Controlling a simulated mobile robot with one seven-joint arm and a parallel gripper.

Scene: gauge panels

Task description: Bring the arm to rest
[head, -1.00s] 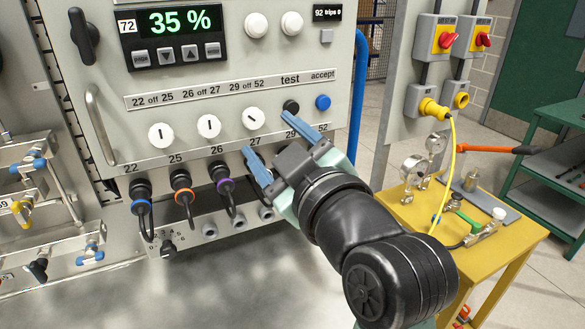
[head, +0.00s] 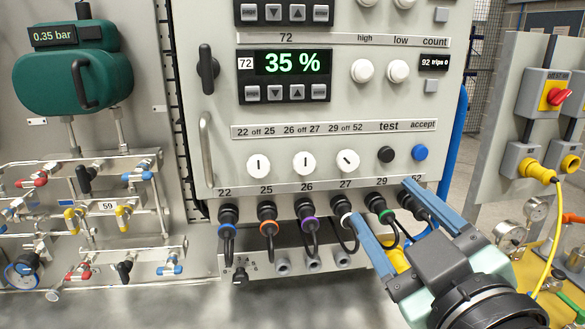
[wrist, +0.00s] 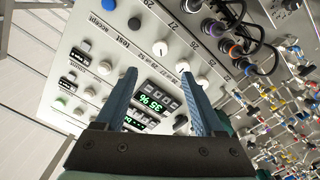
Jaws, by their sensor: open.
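My gripper (head: 388,221) is open and empty, in front of the lower right of the gauge panel (head: 345,100). Its two blue fingers are spread apart and cover part of the connectors near 29 and 52. In the wrist view my gripper (wrist: 163,100) is also open, with nothing between the fingers. Beyond the fingers are the panel's display (wrist: 150,100), knobs and buttons, seen turned round. I cannot tell the exact gap between fingertips and panel.
The 35 % display (head: 291,64) and three white knobs (head: 304,164) are on the panel. Cabled connectors (head: 268,215) stick out below. Valve pipework (head: 95,210) and a green tank (head: 70,80) stand left. A yellow stand (head: 560,262) and switch post (head: 530,110) are at right.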

